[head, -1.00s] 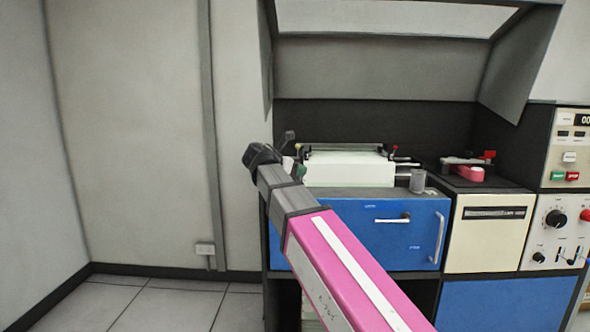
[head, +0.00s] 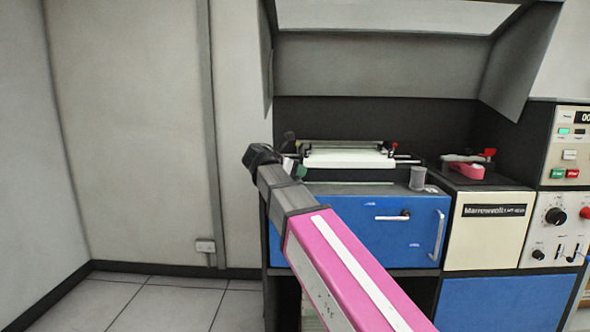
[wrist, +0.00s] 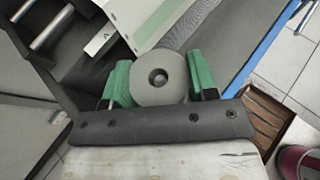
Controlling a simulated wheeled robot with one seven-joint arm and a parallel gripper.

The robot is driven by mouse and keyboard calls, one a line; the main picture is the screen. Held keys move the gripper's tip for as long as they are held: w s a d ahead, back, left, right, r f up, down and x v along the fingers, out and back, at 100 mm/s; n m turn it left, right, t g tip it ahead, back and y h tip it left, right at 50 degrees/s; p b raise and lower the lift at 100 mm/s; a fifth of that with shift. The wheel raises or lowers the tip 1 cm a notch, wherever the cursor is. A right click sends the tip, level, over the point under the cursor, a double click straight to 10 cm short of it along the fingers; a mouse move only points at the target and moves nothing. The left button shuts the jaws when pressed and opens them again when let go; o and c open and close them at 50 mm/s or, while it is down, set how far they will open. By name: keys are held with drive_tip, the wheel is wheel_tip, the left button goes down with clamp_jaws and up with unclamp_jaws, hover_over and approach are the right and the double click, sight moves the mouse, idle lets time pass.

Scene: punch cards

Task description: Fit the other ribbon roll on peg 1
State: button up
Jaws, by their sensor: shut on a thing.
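In the wrist view, my gripper (wrist: 158,72) has its green fingers closed on both sides of a grey ribbon roll (wrist: 160,92). The roll's round face with its dark centre hole is towards the camera. Two bare metal pegs (wrist: 52,27) stick out at the upper left of that view, apart from the roll; I cannot tell which is peg 1. In the head view my gripper (head: 296,168) is at the left end of the printer, and the held roll is mostly hidden there. A grey cylinder (head: 417,179) stands on the blue cabinet's top, right of the printer.
The printer (head: 347,155) holds white paper and sits on the blue cabinet (head: 350,228). A pink and red device (head: 465,170) is on the cream unit to the right. Grey panels and a slanted hood enclose the back. The floor at left is clear.

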drive_tip(key=shift+f, duration=0.1)
drive_tip(key=o, duration=1.1)
